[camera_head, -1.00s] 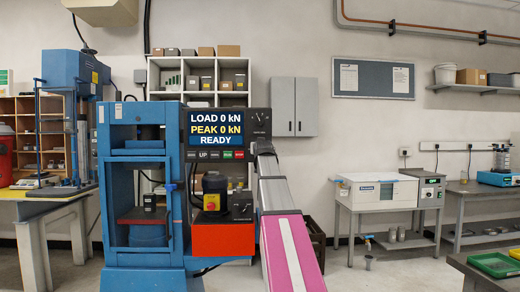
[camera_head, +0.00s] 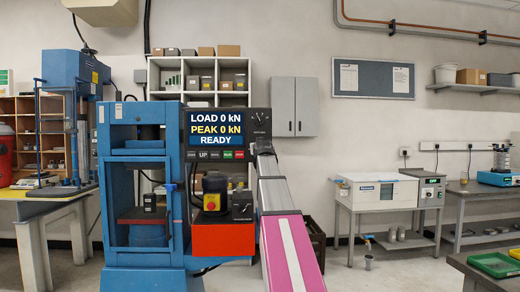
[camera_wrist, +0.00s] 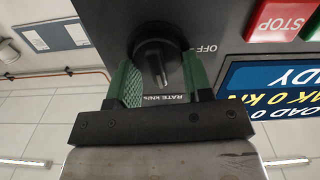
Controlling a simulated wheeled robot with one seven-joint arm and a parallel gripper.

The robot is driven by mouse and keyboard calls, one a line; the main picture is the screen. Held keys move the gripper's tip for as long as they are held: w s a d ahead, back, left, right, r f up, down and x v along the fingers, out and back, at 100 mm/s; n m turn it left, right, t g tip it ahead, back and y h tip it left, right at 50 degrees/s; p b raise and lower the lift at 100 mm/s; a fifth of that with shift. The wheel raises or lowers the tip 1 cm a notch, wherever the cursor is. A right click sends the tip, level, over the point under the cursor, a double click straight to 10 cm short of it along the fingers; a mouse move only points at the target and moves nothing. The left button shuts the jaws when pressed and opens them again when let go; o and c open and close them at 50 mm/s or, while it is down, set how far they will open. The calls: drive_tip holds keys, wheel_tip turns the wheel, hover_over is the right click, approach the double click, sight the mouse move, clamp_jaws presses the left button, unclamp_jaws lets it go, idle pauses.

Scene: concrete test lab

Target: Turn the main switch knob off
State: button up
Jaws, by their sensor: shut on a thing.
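A round black knob with a raised grip bar (camera_wrist: 158,62) sits on the dark console in the wrist view. Lettering reading "OFF" and "RATE kN/s" is beside it. My gripper (camera_wrist: 162,82) has its green fingers on both sides of this knob and is shut on it. In the head view the console (camera_head: 264,150) carries a knob (camera_head: 259,118) at its upper right, right of the display. My arm reaches up to the console just below it, and the fingers are hard to make out there. Whether this is the main switch cannot be read.
The display (camera_head: 215,128) reads ready, with a row of buttons under it; a red STOP button (camera_wrist: 279,20) is close to the fingers. Below stand a yellow and red button (camera_head: 212,202) and another black knob (camera_head: 242,198). A blue press frame (camera_head: 121,200) is at left.

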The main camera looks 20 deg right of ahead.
drive_tip(key=n, duration=0.4)
drive_tip(key=shift+a, duration=0.2)
drive_tip(key=shift+w+a+f+n, duration=0.1)
drive_tip(key=shift+f+n, duration=0.1)
drive_tip(key=shift+n, duration=1.9)
drive_tip(key=shift+s+a+f+n, duration=0.1)
drive_tip(key=shift+a+f+n, duration=0.1)
drive_tip(key=shift+n, duration=1.9)
drive_tip(key=shift+w+a+f+n, duration=0.1)
drive_tip(key=shift+f+n, duration=0.1)
drive_tip(key=shift+n, duration=1.9)
drive_tip(key=o, duration=0.9)
drive_tip(key=v, duration=1)
drive_tip(key=shift+s, duration=0.4)
